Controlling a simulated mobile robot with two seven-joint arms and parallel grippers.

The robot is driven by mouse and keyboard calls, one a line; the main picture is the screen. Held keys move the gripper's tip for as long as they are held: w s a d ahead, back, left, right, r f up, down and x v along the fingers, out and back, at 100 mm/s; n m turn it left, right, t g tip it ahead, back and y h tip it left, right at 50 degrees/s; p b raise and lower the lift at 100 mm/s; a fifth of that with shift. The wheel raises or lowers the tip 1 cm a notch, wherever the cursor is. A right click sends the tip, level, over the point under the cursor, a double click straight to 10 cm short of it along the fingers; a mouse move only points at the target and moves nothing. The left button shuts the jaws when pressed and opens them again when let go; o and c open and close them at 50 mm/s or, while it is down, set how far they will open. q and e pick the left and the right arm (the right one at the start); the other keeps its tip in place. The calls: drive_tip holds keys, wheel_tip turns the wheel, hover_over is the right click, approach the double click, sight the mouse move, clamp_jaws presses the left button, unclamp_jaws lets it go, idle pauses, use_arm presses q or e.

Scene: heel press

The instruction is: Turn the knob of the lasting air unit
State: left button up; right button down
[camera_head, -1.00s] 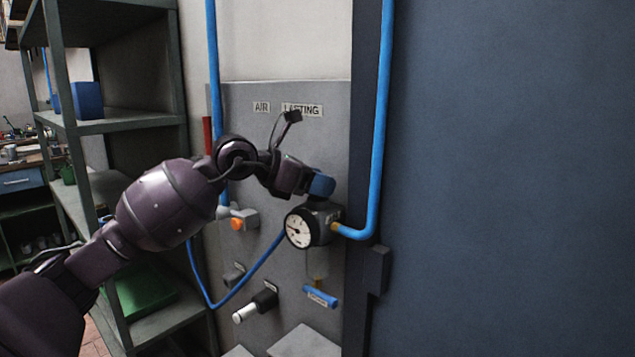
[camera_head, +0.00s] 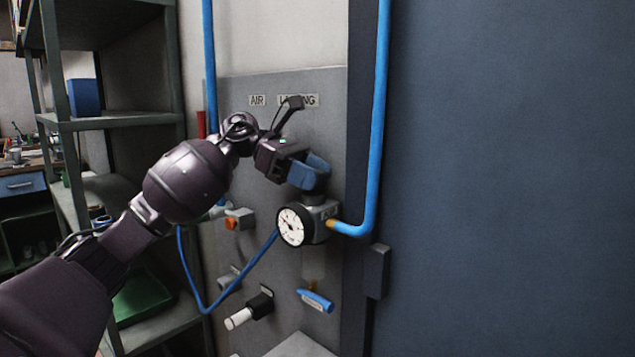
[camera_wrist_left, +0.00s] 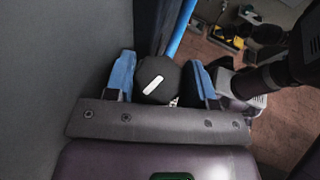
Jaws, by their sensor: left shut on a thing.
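The lasting air unit is a grey regulator with a round white dial gauge (camera_head: 292,225) on the grey panel. Its dark knob (camera_head: 314,198) sits on top, partly hidden by my fingers. In the left wrist view the black round knob (camera_wrist_left: 158,82) carries a slanted white mark and lies between two blue fingers. My left gripper (camera_head: 311,175) reaches from above left and is shut on the knob; it also shows in the left wrist view (camera_wrist_left: 161,78).
A blue hose (camera_head: 375,130) runs close to the right of the unit. An orange-tipped valve (camera_head: 236,219), a white-ended black handle (camera_head: 250,310) and a blue lever (camera_head: 316,300) stick out below. Green shelving (camera_head: 110,124) stands left; a large blue-grey surface (camera_head: 510,180) fills the right.

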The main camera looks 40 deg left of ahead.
use_arm(q)
drive_tip(key=shift+w+f+m+g+b, duration=0.1)
drive_tip(key=shift+f+m+g+b, duration=0.2)
drive_tip(key=shift+m+g, duration=0.35)
drive_tip(key=shift+r+m+g+b, duration=0.2)
drive_tip(key=shift+m+g+b, duration=0.15)
drive_tip(key=shift+m+g, duration=0.3)
drive_tip(key=o, duration=0.9)
drive_tip(key=shift+r, duration=0.1)
drive_tip(key=v, duration=1)
drive_tip(key=shift+a, duration=0.45)
